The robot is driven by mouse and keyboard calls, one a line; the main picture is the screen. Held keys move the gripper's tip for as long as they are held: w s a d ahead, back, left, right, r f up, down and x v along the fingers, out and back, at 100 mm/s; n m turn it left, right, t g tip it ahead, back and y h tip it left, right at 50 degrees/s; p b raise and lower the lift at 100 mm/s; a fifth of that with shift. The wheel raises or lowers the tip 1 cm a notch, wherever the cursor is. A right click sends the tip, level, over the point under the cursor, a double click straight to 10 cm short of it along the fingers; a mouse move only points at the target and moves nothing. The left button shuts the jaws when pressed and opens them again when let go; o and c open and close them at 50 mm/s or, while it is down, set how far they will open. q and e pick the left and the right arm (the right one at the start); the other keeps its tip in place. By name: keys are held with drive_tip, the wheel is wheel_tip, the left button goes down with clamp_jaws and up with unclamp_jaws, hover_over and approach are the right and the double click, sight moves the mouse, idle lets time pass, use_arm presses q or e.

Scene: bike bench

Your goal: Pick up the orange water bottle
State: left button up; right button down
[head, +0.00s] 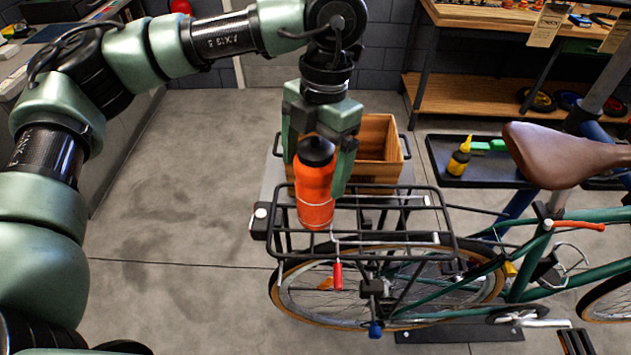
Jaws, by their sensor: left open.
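The orange water bottle (314,190) has a black cap and stands upright at the rear rack (414,203) of the green bicycle. My left gripper (317,165) points down from above, just behind the bottle in this view. Its jaws are open, with one finger showing to each side of the bottle's upper part. The bottle hides part of the fingers, so I cannot tell whether they touch it. My right gripper is not in view.
A wooden crate (380,137) stands behind the rack. A black tray (485,178) with a yellow bottle (459,158) is to the right, near the brown saddle (560,155). A red-handled tool (338,274) hangs from the rack. The floor at left is clear.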

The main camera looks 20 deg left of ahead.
use_arm(q)
clamp_jaws()
drive_tip(key=shift+w+r, duration=0.1)
drive_tip(key=shift+r, duration=0.05)
